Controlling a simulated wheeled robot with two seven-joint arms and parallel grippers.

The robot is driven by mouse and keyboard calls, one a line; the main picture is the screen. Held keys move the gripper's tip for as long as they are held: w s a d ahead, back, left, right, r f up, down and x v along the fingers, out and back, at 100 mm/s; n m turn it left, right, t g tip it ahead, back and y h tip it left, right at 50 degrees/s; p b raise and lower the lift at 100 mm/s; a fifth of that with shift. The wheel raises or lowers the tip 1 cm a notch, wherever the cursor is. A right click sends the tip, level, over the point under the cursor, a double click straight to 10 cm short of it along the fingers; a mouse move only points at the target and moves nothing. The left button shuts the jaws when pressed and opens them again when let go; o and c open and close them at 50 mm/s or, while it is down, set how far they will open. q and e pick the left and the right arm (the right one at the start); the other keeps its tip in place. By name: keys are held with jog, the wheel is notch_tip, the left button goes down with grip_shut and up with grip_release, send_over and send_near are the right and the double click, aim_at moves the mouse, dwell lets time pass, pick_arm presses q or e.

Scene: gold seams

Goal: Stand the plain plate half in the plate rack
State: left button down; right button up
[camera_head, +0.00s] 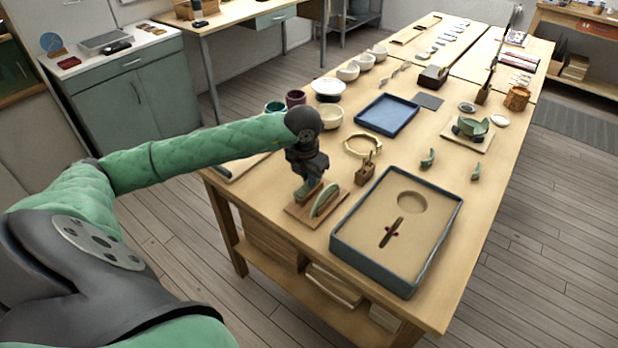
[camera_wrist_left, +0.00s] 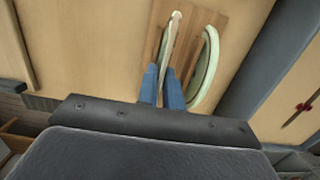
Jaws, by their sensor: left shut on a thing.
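The wooden plate rack (camera_head: 298,216) lies near the table's left edge, and it also shows in the left wrist view (camera_wrist_left: 192,18). My left gripper (camera_head: 307,188) is directly above it, pointing down. In the left wrist view its blue fingers (camera_wrist_left: 162,88) are shut on a thin pale plate half (camera_wrist_left: 170,42), seen nearly edge-on over the rack. Whether its lower edge touches the rack is hidden. Another pale green plate half (camera_head: 326,200) stands in the rack just to the right, apart from the held one; it also shows in the left wrist view (camera_wrist_left: 204,68). My right gripper is not in view.
A blue-rimmed tray (camera_head: 340,250) filled with tan material is close on the right. A small wooden block holder (camera_head: 365,174) and a cream ring (camera_head: 362,145) stand behind. A blue tray (camera_head: 387,115) and bowls (camera_head: 330,116) are farther back.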

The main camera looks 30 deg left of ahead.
pick_arm(q)
jog(key=shift+f, duration=0.15)
dwell(0.5)
jog(key=c, duration=1)
grip_release()
jog(key=shift+r+p, duration=0.85)
jog(key=shift+r, duration=2.15)
